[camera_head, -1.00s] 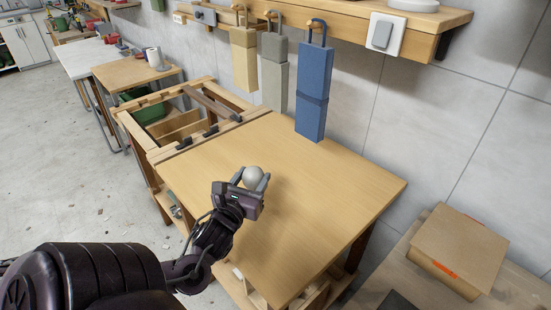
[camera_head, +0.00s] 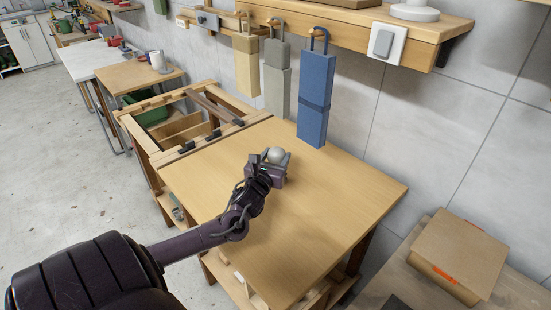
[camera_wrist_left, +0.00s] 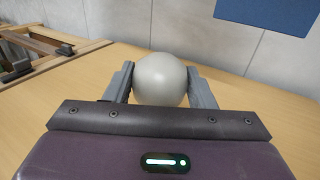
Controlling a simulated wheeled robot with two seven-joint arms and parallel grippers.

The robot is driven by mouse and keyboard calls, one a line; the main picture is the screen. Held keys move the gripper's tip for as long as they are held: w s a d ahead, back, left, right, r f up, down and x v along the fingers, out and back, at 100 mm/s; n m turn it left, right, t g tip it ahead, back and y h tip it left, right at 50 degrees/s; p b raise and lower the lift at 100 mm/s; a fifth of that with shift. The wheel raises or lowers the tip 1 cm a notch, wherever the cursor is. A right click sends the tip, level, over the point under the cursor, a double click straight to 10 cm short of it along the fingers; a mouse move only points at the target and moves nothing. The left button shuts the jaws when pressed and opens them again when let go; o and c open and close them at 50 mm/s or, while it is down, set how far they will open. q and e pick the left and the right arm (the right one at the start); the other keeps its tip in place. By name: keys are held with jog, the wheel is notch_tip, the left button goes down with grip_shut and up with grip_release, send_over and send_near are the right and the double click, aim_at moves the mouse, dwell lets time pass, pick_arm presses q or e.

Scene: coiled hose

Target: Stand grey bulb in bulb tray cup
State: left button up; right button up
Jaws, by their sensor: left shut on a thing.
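The grey bulb (camera_head: 276,155) is a smooth, round, light grey thing held above the wooden table (camera_head: 330,210). My left gripper (camera_head: 274,160) is shut on it, with one finger on each side. In the left wrist view the bulb (camera_wrist_left: 161,80) sits between the two grey fingers, and its lower part is hidden behind the gripper body. I cannot tell how high above the table it is. I see no bulb tray in these frames. My right gripper is not in view.
Blue (camera_head: 315,100), grey (camera_head: 277,80) and tan (camera_head: 246,65) blocks hang from pegs on the wall shelf behind the table. A wooden frame (camera_head: 190,130) adjoins the table's left end. A cardboard box (camera_head: 458,255) stands at the right. The tabletop is otherwise clear.

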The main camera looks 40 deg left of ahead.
pick_arm(q)
jog(key=shift+f, duration=0.5)
jog(key=shift+f, duration=0.1)
jog(key=o, duration=1)
jog(key=shift+c, duration=0.2)
jog(key=v, duration=1.2)
jog(key=shift+b, duration=0.4)
